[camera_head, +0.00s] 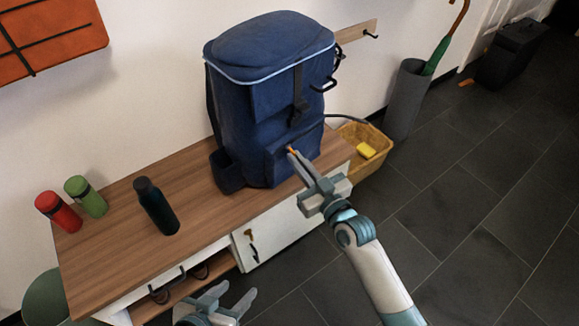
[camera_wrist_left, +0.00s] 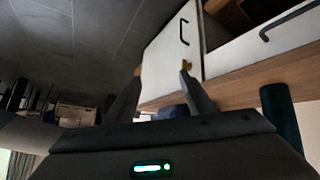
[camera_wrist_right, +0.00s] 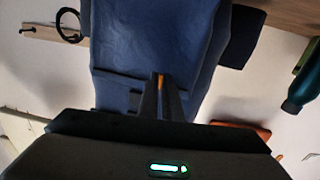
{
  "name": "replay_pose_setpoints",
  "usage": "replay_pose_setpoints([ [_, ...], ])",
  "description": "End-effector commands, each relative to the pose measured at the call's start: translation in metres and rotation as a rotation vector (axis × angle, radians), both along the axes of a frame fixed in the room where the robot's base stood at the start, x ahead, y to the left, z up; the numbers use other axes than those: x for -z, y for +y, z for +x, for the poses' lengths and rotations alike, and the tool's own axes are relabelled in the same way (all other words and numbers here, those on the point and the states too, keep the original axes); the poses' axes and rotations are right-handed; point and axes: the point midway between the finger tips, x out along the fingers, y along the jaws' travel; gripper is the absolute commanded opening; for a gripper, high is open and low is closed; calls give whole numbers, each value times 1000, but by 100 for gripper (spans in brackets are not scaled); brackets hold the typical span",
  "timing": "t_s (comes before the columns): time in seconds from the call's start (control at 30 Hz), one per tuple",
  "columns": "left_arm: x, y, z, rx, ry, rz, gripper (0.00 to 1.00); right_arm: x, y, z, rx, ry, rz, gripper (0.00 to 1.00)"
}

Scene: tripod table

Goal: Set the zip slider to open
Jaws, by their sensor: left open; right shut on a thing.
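A blue backpack (camera_head: 265,100) stands upright on the wooden bench top, with a light blue zip line around its lid; it also shows in the right wrist view (camera_wrist_right: 150,35). My right gripper (camera_head: 291,150) is at the backpack's lower front pocket (camera_head: 285,165), its fingers close together. In the right wrist view its fingertips (camera_wrist_right: 160,78) meet at the blue fabric with orange between them. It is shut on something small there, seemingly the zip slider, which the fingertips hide. My left gripper (camera_head: 238,291) is open and empty, low in front of the bench.
A dark bottle (camera_head: 156,206), a green bottle (camera_head: 87,196) and a red bottle (camera_head: 59,211) stand on the bench (camera_head: 115,255) at left. A basket (camera_head: 372,172) with a yellow item and an umbrella stand (camera_head: 407,100) are at right. Dark floor lies clear in front.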

Motion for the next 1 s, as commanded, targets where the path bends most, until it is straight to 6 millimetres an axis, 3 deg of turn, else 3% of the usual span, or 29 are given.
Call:
replay_pose_setpoints([
  [0.27, -12, -9, 16, -3, -112, -28, 49, 1, -46, 41, 1, -3, -4, 0],
  [0.53, -41, -23, 40, -5, -314, -80, 49, 0, -80, 71, 1, -3, -2, 0],
  [0.73, -59, -29, 48, -6, -417, -108, 49, 0, -93, 83, 1, -3, 2, 0],
  [1.0, -65, -30, 50, -7, -444, -115, 49, -2, -96, 86, 1, -2, 2, 0],
])
